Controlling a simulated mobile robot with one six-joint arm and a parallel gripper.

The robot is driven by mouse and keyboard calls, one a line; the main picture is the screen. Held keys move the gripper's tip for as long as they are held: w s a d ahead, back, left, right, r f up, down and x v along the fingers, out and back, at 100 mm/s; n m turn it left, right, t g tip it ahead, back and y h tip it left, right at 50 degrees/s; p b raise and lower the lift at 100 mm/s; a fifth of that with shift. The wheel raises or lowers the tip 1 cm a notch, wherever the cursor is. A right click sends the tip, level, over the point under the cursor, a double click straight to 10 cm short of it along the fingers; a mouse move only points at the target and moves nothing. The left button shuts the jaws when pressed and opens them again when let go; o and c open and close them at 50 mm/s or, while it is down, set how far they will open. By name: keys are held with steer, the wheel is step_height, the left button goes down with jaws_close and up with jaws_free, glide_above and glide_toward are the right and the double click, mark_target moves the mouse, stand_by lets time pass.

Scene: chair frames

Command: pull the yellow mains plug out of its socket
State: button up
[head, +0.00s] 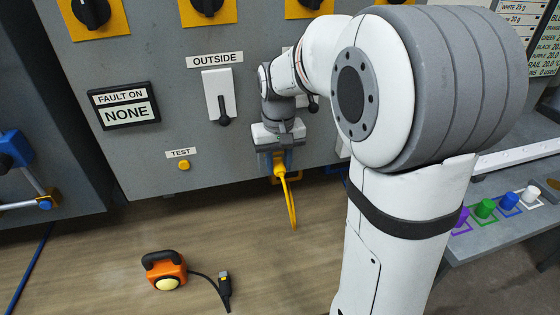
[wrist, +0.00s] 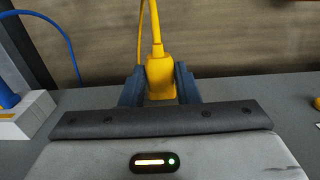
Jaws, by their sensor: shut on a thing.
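The yellow mains plug (head: 280,170) is at the lower part of the grey panel, with its yellow cable (head: 291,207) hanging down in a loop. In the wrist view the plug (wrist: 160,78) sits between the two blue-grey fingers of my gripper (wrist: 159,88), which is shut on it. In the head view my gripper (head: 279,158) is close in front of the panel around the plug. The socket is hidden behind my gripper and wrist, so I cannot tell how deep the plug sits.
The panel carries an OUTSIDE switch (head: 219,96), a yellow TEST button (head: 184,165) and a FAULT ON display (head: 125,106) reading NONE. An orange lamp-like device (head: 164,270) with a black lead lies below on the wooden surface. Coloured knobs (head: 485,208) stand on a ledge at right.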

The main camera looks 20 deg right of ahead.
steer(key=shift+s, duration=0.1)
stand_by(0.3)
steer(key=shift+s+b, duration=0.55)
steer(key=shift+s, duration=2.3)
